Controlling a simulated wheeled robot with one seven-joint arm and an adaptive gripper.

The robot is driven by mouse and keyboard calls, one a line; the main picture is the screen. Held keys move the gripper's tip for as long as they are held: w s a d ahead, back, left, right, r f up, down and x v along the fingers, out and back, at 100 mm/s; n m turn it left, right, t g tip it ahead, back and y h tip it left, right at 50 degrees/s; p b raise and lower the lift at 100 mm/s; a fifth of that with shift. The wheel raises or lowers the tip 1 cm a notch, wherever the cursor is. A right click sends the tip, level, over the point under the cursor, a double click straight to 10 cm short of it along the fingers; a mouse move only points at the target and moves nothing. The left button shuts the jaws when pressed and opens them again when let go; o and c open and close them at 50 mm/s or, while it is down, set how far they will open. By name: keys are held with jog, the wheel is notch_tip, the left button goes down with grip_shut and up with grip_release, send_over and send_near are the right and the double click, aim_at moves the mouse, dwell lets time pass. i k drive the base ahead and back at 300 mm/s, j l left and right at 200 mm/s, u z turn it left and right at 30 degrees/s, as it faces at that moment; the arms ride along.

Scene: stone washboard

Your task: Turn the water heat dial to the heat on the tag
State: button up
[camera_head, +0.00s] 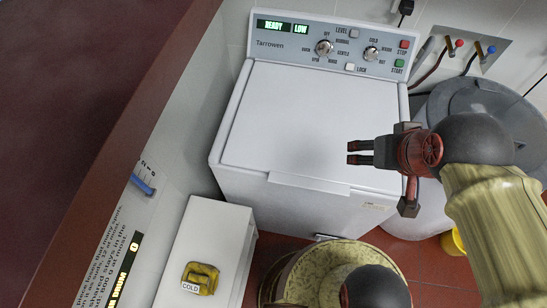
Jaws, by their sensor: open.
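The water heat dial (371,53) is the right-hand round knob on the washer's panel, with small marks around it that seem to read COLD, WARM and HOT. Its exact setting is too small to tell. The tag (190,287) reads COLD and sits against a folded yellow cloth-like item (203,276) on a low white cabinet at lower left. My gripper (354,153) is open and empty. In the picture it is over the right part of the washer's lid, below the dial and apart from it.
The washer (290,120) has a second dial (324,47), a red STOP button (404,44), a green START button (399,63), LEVEL and LOCK buttons, and a display (283,27) reading READY LOW. A grey lidded bin (470,97) stands at right. A round patterned tub (300,272) is in front.

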aim_at(370, 53)
jog(key=u, duration=0.2)
jog(key=z, duration=1.45)
jog(key=u, duration=0.7)
jog(key=l+u, duration=0.4)
jog(key=k+l+u, duration=0.15)
jog(key=l+u, duration=0.15)
jog(key=u, duration=0.15)
jog(key=k+l+u, duration=0.15)
jog(key=l+u, duration=0.25)
jog(key=i+l+z, duration=0.1)
jog(key=l+z, duration=0.25)
jog(key=i+l+z, duration=0.1)
jog(key=z, duration=0.25)
jog(key=i+l+z, duration=0.15)
jog(key=z, duration=0.2)
